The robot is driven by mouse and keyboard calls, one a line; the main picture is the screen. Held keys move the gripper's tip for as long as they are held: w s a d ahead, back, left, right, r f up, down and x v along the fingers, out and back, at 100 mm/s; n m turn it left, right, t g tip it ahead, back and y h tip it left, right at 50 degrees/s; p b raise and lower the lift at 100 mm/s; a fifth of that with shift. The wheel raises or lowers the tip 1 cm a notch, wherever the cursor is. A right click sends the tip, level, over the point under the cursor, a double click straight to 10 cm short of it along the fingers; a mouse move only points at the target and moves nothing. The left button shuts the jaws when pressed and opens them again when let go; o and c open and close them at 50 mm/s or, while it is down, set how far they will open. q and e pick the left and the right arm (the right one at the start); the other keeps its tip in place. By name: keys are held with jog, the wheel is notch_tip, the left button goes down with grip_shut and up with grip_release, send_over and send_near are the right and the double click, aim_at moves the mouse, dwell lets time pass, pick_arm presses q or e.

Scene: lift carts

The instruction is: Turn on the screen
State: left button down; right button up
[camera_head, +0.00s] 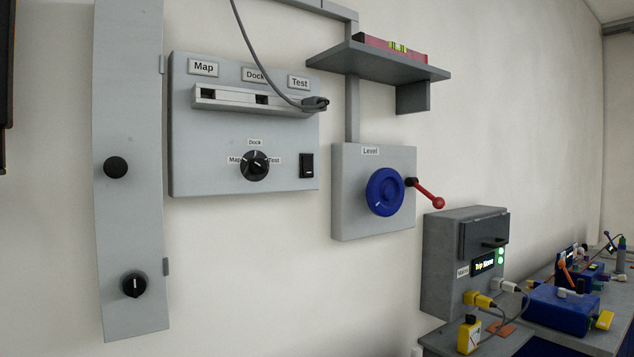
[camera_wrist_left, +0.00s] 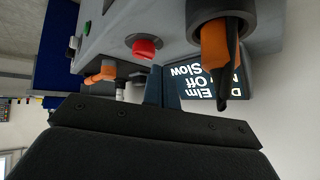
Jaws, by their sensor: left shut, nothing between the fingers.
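In the left wrist view, a dark screen (camera_wrist_left: 205,88) shows white text, upside down, reading "Elm", "Off" and "Slow", with another line partly hidden. My left gripper (camera_wrist_left: 163,85) shows there with its fingers shut and empty, pointing towards the grey device and overlapping the screen's edge in the picture. I cannot tell whether it touches anything. In the head view, a small lit display (camera_head: 483,264) with pale text sits on a grey wall box (camera_head: 440,270), green lights beside it. Neither gripper shows in the head view.
The left wrist view shows a red button (camera_wrist_left: 144,47), an orange connector (camera_wrist_left: 104,73) and a dark socket with an orange and black part (camera_wrist_left: 218,45). In the head view, a wall panel (camera_head: 220,135) has a knob and black rocker switch (camera_head: 306,166); a blue dial (camera_head: 384,192) is beside a red lever (camera_head: 428,194).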

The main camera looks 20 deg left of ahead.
pick_arm(q)
jog(key=w+a+r+n+t+y, duration=0.1)
jog(key=w+r+t+y, duration=0.1)
jog(key=w+r, duration=0.5)
jog(key=w+a+r+n+t+y, duration=0.1)
jog(key=w+r+n+t+y, duration=0.15)
jog(key=r, duration=0.75)
jog(key=w+r+n+t+y, duration=0.1)
jog(key=w+r+t+y, duration=0.15)
jog(key=w+r, duration=0.5)
jog(key=s+d+r+n+y+b, duration=0.1)
jog(key=s+d+r+n+y, duration=0.2)
jog(key=r, duration=2.9)
jog(key=n+y, duration=0.4)
jog(key=y, duration=0.5)
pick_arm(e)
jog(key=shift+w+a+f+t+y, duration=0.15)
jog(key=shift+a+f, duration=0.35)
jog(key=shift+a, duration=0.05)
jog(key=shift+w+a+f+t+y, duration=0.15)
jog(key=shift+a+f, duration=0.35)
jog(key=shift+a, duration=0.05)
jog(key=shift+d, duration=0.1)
